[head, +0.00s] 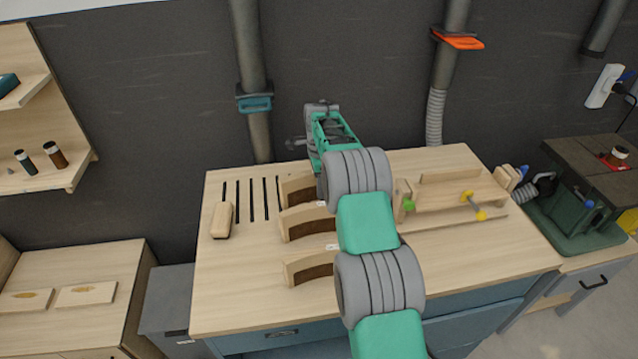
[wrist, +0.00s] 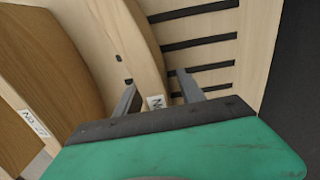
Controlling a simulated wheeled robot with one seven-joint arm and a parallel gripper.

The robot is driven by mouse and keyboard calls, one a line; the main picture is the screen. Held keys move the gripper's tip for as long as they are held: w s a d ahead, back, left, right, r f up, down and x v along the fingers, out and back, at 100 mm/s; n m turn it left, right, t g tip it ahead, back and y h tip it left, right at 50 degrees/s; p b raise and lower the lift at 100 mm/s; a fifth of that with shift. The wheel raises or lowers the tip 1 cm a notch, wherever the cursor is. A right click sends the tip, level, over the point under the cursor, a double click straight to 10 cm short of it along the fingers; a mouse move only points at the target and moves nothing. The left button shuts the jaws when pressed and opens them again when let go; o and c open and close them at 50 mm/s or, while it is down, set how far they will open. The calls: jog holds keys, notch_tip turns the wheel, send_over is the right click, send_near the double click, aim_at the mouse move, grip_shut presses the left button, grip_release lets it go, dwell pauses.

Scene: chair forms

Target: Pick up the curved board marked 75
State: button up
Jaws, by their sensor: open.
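Three curved boards with dark inner faces stand in a row on the workbench: a back one (head: 298,190), a middle one (head: 305,221) and a front one (head: 308,267). My gripper (wrist: 156,80) is open, its fingers on either side of a curved board (wrist: 138,32), which looks like the back one. A white label (wrist: 155,103) by it shows only part of its text. Another label (wrist: 33,123) on the brown-faced board (wrist: 40,62) at the left seems to start with a 7; its second digit is unclear. My arm hides the boards' right ends in the head view.
The workbench (head: 235,300) has dark slots (head: 265,200) and a small wooden block (head: 222,220) at its left. A wooden jig (head: 450,195) with green and yellow knobs stands at the right. The dark wall (head: 180,110) and a hose pipe (head: 250,60) are close behind.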

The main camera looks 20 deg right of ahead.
jog(key=shift+f, duration=0.1)
jog(key=shift+c, duration=0.4)
grip_shut()
dwell(0.9)
